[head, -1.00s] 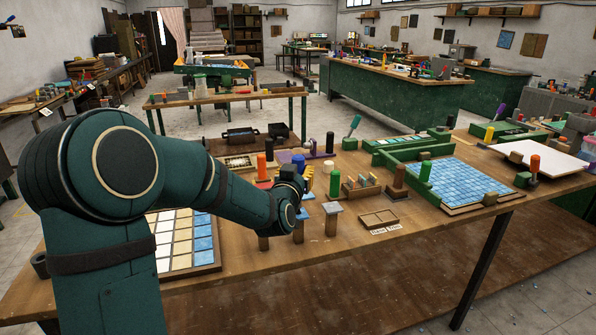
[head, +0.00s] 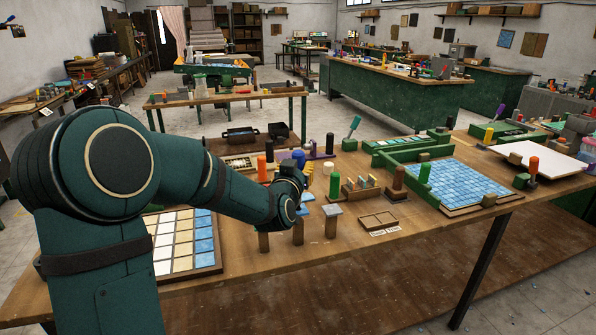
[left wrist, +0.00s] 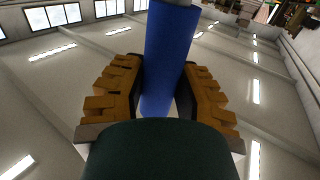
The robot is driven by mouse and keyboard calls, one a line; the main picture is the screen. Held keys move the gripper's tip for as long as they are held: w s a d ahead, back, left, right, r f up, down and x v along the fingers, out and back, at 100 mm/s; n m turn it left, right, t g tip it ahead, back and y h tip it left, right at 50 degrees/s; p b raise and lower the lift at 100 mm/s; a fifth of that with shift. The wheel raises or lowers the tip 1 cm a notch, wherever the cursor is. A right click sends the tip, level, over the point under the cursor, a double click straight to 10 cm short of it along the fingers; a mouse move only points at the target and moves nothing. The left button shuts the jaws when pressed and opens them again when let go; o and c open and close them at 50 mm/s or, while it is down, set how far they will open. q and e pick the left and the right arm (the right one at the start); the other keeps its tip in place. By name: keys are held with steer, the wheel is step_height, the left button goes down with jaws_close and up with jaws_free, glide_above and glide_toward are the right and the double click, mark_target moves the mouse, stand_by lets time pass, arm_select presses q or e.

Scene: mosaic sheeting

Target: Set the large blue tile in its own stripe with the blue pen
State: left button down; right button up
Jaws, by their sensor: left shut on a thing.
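My left gripper (head: 304,175) is above the small wooden posts in the middle of the bench. In the left wrist view its orange padded fingers (left wrist: 160,90) are closed around a thick blue cylinder, the blue pen (left wrist: 167,55). The pen's upper end has a pale part at the picture's top edge. Blue tiles (head: 304,210) lie on or by the post tops under the gripper; the arm partly hides them, and I cannot tell which is large. A striped board (head: 205,272) of white, cream and blue tiles lies at left, partly behind my arm. My right gripper is out of view.
A grey-topped post (head: 331,222) stands right of the gripper. A wooden tray (head: 378,221), a rack with several upright pieces, a green cylinder (head: 424,172) and a framed blue tile sheet (head: 465,181) are further right. The bench's front strip is mostly clear.

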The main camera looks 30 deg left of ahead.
mark_target(298, 152)
arm_select(q)
steer(key=shift+r+p, duration=1.2)
steer(key=shift+r, duration=1.15)
steer(key=shift+f, duration=0.1)
